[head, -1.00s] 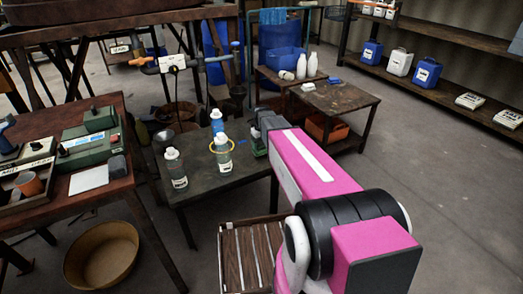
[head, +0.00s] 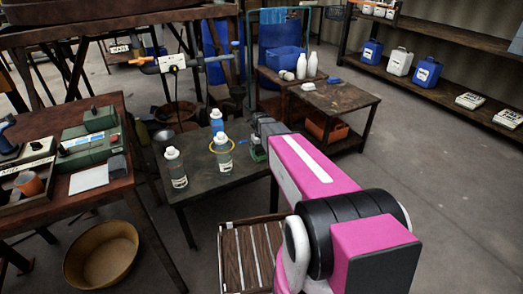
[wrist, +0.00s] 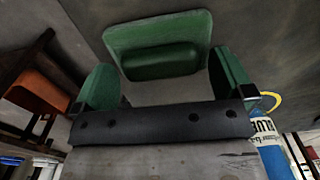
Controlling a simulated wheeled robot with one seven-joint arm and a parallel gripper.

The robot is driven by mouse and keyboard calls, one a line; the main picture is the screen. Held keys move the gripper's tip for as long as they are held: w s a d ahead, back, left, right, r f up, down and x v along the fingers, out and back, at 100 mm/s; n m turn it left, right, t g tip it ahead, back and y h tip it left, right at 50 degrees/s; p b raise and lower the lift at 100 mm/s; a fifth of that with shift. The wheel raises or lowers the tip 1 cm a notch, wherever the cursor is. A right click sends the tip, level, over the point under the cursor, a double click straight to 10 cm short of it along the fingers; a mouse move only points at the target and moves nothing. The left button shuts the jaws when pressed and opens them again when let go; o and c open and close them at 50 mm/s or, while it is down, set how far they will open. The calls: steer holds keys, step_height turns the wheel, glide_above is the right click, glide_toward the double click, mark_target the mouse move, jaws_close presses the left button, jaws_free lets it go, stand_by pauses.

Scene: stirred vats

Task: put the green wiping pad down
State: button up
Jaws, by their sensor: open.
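The green wiping pad (wrist: 158,25) is in the wrist view, a flat green plate with a raised dark green grip block (wrist: 160,61). It lies on the dark table (head: 195,190), just beyond my fingertips. My gripper (wrist: 166,82) is open, with one green finger on each side and a gap between each finger and the grip block. In the head view my gripper (head: 260,145) is over the right side of the table. The pad shows there only as a small green patch (head: 258,155), mostly hidden by my arm.
White-capped bottles (head: 175,168) stand left of my gripper on the table. One bottle (head: 223,155) has a yellow ring around it; a blue bottle (head: 217,122) stands behind. A wooden crate (head: 230,262) is below.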

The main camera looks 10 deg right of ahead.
mark_target(262, 150)
steer(key=shift+r, duration=0.1)
step_height(262, 150, up, 12)
steer(key=s+f+m, duration=0.1)
steer(key=s+f, duration=0.1)
steer(key=s, duration=0.9)
steer(key=s+f+m, duration=0.2)
steer(key=s, duration=0.8)
steer(key=shift+s+f+m, duration=0.3)
steer(key=shift+s+f, duration=0.1)
steer(key=shift+d, duration=0.1)
